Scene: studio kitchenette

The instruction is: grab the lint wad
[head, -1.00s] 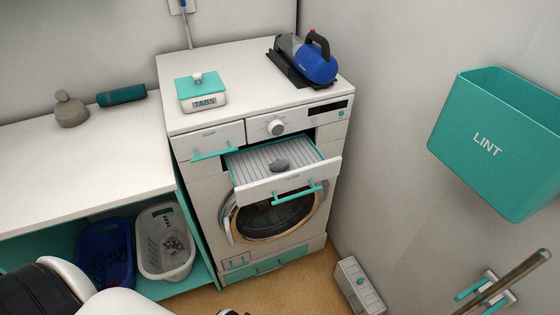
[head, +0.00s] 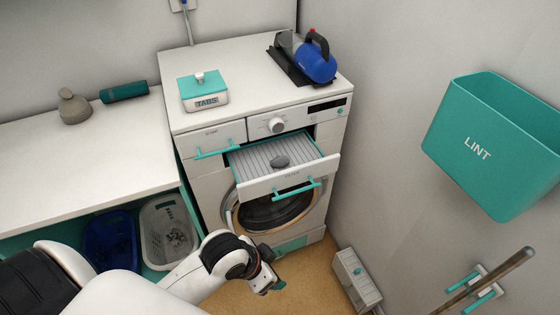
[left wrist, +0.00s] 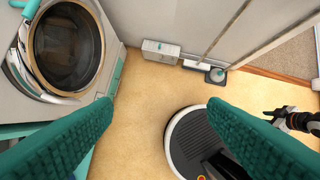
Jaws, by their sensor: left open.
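The lint wad (head: 280,162) is a small dark grey lump. It lies on the ribbed grey filter tray in the pulled-out drawer (head: 290,180) of the washing machine, in the head view. My left gripper (head: 274,285) is in front of the machine, lower than the drawer and apart from it. In the left wrist view its two teal fingers (left wrist: 160,115) are wide apart with nothing between them, over the floor. The lint wad is not in the left wrist view. My right gripper cannot be made out in the head view.
A teal LINT bin (head: 490,145) hangs on the right wall. A tabs box (head: 203,92) and a blue appliance (head: 312,60) stand on the machine. A grey box (head: 355,280) stands on the floor at right. The round door (left wrist: 65,45) sits below the drawer.

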